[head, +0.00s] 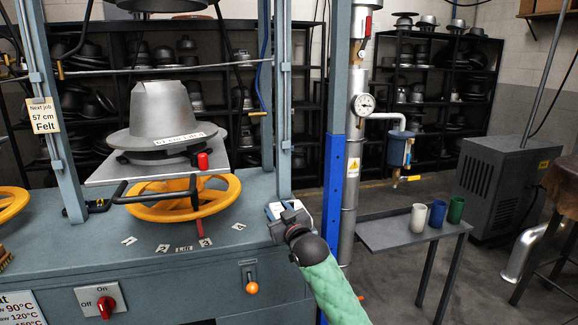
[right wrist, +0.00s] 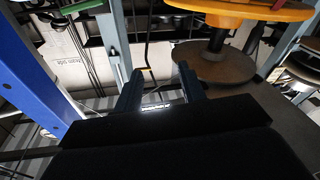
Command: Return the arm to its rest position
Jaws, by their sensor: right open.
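My right arm, in a green sleeve, comes up from the bottom of the head view. My right gripper (head: 284,210) is by the right end of the blue-grey press bench (head: 150,255), near an upright post. In the right wrist view its two dark fingers (right wrist: 160,84) stand apart with nothing between them. My left gripper is not in view. The grey metal hat form (head: 162,115) sits on a plate above the yellow handwheel (head: 183,197), left of my right gripper. I cannot tell whether the gripper touches the bench.
A small side table (head: 385,232) at the right holds a white cup (head: 418,218), a blue cup (head: 437,214) and a green cup (head: 455,210). A blue post (head: 333,190) and steel pipe (head: 351,180) stand just right of my gripper. A red Off/On switch (head: 106,304) is on the bench front.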

